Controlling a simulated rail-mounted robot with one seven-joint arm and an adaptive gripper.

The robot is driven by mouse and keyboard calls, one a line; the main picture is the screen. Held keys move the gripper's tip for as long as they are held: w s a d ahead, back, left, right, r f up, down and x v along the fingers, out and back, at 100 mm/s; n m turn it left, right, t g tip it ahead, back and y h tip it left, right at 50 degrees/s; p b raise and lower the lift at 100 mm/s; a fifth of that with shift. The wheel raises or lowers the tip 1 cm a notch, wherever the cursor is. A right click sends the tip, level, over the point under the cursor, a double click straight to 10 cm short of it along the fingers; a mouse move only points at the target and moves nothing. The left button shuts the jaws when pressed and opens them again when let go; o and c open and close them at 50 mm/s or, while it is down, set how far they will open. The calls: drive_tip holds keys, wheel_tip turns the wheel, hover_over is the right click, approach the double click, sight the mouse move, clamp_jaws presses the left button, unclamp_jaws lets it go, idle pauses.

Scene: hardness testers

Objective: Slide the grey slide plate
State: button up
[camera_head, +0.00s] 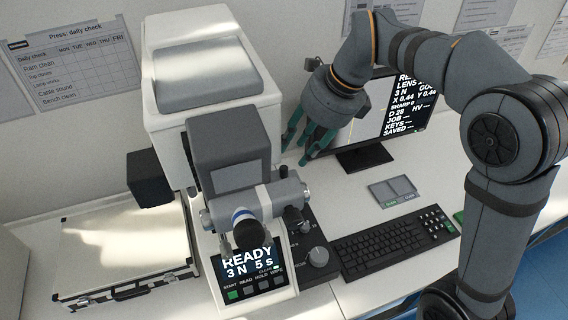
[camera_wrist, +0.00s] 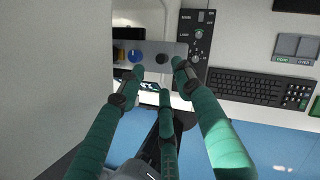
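My gripper (camera_head: 302,148) has green fingers that are spread and empty, pointing down to the right of the white hardness tester (camera_head: 165,85). In the wrist view my gripper (camera_wrist: 159,72) shows its fingertips apart, with a grey plate-like part (camera_wrist: 150,47) beyond them. That part carries a blue knob (camera_wrist: 134,56) and dark knobs. I cannot tell whether it is the grey slide plate or whether the fingertips touch it. In the head view a grey eyepiece unit (camera_head: 270,197) sits on the tester's front. No other slide plate can be made out clearly.
A monitor (camera_head: 350,120) stands behind my gripper. A keyboard (camera_head: 395,247), a knob panel (camera_head: 308,245) and a grey two-part tray (camera_head: 392,190) lie on the bench. A silver case (camera_head: 125,250) lies at left.

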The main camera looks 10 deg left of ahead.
sight(283, 166)
drive_tip(key=p+x, duration=0.1)
drive_tip(key=x, duration=0.7)
drive_tip(key=shift+c, duration=0.8)
drive_tip(key=shift+w+r, duration=0.1)
drive_tip(key=shift+r, duration=0.05)
clamp_jaws()
drive_tip(key=shift+r, duration=0.1)
